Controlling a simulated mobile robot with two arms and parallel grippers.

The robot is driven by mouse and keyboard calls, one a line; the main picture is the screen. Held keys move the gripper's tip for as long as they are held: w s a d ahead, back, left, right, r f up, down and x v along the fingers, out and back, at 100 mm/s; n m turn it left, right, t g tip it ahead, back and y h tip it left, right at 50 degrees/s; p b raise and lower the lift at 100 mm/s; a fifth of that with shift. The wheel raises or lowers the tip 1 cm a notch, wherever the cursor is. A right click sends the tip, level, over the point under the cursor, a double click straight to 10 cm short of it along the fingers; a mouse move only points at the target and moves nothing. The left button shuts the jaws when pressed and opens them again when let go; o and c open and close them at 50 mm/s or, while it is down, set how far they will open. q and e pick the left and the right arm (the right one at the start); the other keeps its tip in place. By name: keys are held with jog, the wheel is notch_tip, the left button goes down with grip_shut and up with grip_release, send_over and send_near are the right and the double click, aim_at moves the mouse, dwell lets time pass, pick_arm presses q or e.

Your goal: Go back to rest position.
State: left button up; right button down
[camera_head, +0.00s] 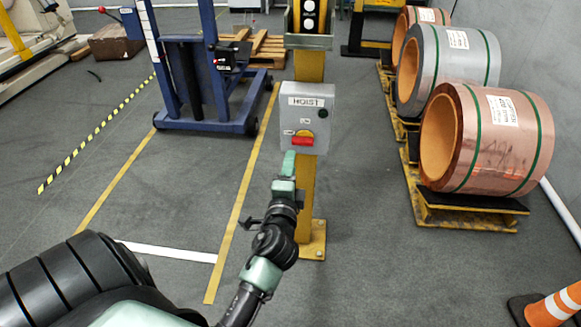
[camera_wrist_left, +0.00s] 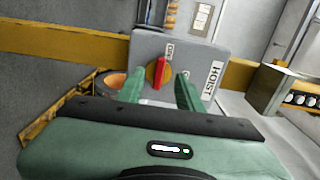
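The grey hoist control box (camera_head: 318,104) is on a yellow post (camera_head: 309,190) in the middle of the head view. Its red switch handle (camera_head: 302,141) sits on a yellow base and lies about level across the box front. My left gripper (camera_head: 289,160) is just below and left of the handle, pointing up at the box. In the left wrist view, my left gripper (camera_wrist_left: 160,92) has its two green fingers apart, with the red handle (camera_wrist_left: 159,72) seen between and beyond them. Nothing is between the fingers. My right gripper is in neither view.
Copper coils (camera_head: 495,140) and a grey coil (camera_head: 450,70) stand on yellow pallets at right. A blue wheeled lift frame (camera_head: 205,111) stands behind at left. An orange cone (camera_head: 560,306) is at the bottom right. The floor between post and coils is clear.

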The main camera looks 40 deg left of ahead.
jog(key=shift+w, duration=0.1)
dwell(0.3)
